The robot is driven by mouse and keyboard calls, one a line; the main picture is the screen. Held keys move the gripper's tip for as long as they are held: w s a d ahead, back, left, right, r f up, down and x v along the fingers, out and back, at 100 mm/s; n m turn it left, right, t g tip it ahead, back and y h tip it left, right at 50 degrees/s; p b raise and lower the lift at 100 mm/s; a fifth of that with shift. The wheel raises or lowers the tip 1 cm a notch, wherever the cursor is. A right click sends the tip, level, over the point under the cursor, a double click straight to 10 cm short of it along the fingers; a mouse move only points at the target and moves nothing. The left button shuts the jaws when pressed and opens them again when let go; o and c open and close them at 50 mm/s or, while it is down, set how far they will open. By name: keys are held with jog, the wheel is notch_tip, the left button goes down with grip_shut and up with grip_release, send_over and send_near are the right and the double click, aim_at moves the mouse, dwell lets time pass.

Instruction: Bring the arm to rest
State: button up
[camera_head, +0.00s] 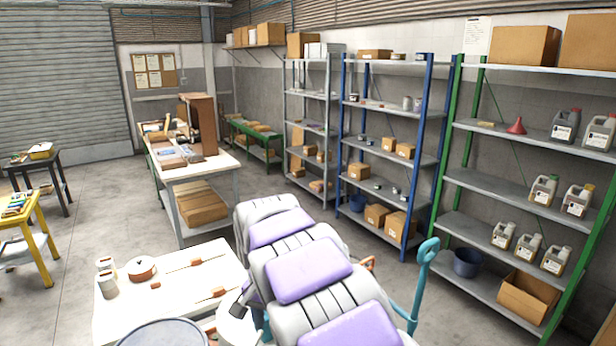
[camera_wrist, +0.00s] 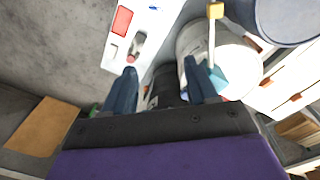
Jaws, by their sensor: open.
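My arm, grey-white with purple pads, rises in the lower middle of the head view, folded close to my body. My gripper (camera_wrist: 160,72) shows in the wrist view with its two dark fingers spread apart and nothing held between them. Past the fingers are a dark cylinder and a white round container (camera_wrist: 235,68), both apart from the fingers as far as I can tell. In the head view the gripper is mostly hidden behind the arm. A white table (camera_head: 130,312) stands left of the arm, with thin brown-headed tools (camera_head: 197,261) on it.
The white table also bears white containers (camera_head: 106,284) and a red-brown tin (camera_head: 141,268). A round grey-blue drum (camera_head: 165,334) is close in front. A teal handle (camera_head: 424,270) stands right of the arm. Shelves (camera_head: 470,184) line the right wall. Floor (camera_head: 60,315) at left is partly clear.

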jog(key=s+d+n+g+b, duration=0.1)
jog(key=s+d+b, duration=0.1)
jog(key=s+d, duration=1.9)
jog(key=s+d+f+n+b, duration=0.1)
jog(key=s+f+n, duration=0.1)
jog(key=s, duration=1.1)
jog(key=shift+s+d+f+g+y, duration=0.3)
jog(key=shift+s+d+f+g, duration=0.1)
jog(key=shift+f, duration=0.45)
